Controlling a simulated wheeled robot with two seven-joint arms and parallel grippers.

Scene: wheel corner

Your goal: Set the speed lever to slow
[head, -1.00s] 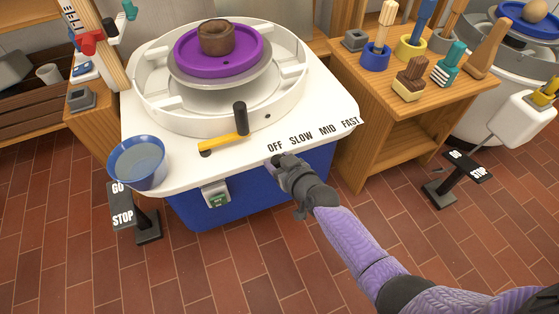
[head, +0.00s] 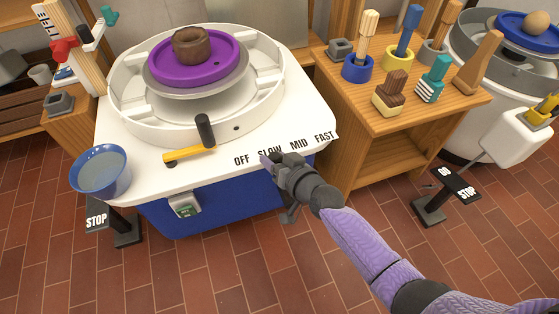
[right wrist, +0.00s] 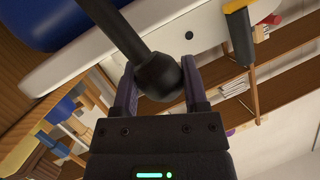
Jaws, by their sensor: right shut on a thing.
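The speed lever shows in the right wrist view as a black rod with a round black knob (right wrist: 158,76). My right gripper (right wrist: 158,68) is shut on the knob, with one finger on either side. In the head view my right gripper (head: 272,158) is at the wheel table's front edge, just below the SLOW label (head: 270,149) and partly over it. The lever is hidden behind the gripper there. The OFF label (head: 241,160) is left of the gripper; MID (head: 299,143) and FAST (head: 324,136) are to its right. My left gripper is not in view.
A yellow arm with a black upright end (head: 190,153) lies on the white table top (head: 130,150). A blue water bowl (head: 101,172) stands at its left corner. A purple wheel disc (head: 195,62) carries a brown clay piece (head: 193,42). A wooden tool stand (head: 385,125) is at right.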

